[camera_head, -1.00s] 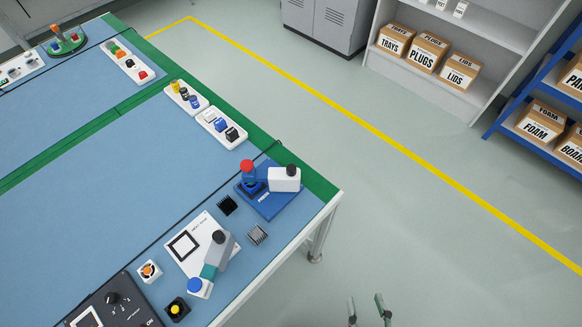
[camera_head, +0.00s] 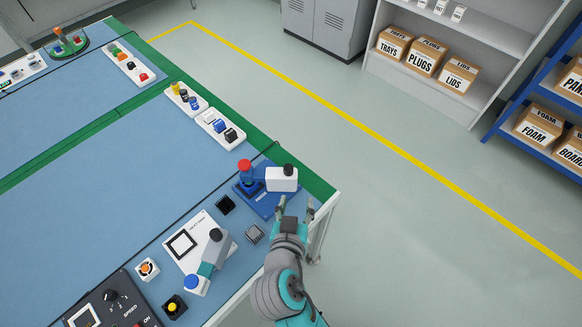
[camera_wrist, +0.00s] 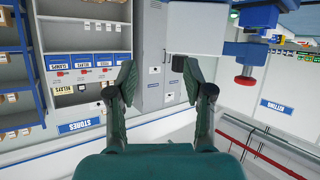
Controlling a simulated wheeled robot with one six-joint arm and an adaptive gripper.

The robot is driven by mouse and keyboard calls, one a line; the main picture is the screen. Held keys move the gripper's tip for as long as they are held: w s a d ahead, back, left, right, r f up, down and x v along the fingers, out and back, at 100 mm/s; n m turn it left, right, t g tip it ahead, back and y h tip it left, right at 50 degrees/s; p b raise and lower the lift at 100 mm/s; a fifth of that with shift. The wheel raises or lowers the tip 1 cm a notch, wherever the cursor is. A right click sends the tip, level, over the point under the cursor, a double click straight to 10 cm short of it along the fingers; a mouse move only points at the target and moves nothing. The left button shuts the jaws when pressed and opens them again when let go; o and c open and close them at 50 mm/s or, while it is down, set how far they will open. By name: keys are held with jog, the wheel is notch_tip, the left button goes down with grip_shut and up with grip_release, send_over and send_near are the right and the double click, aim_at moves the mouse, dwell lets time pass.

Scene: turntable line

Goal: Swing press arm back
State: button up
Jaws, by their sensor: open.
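The press stands on a blue base plate (camera_head: 266,207) at the near right corner of the table. It has a red knob (camera_head: 245,166) and a white arm (camera_head: 281,181) with a black knob (camera_head: 287,170), the arm reaching right over the plate. In the wrist view the white arm (camera_wrist: 195,27) is at the top, its black knob (camera_wrist: 178,63) below it, and the red knob (camera_wrist: 245,81) is at right. My gripper (camera_head: 295,208) is open and empty, just in front of the white arm; its fingers also show in the wrist view (camera_wrist: 158,82). Contact with the arm is not visible.
A white fixture (camera_head: 183,243) with a grey-and-teal arm (camera_head: 211,254) lies left of my gripper. A black block (camera_head: 225,204) and a grey finned block (camera_head: 254,234) lie between it and the press. The floor right of the table is clear.

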jog(key=m+h, duration=0.1)
jog(key=m, duration=0.1)
send_near(288, 169)
jog(key=x, duration=1)
jog(key=shift+w+f, duration=0.15)
jog(key=shift+w, duration=0.15)
grip_shut()
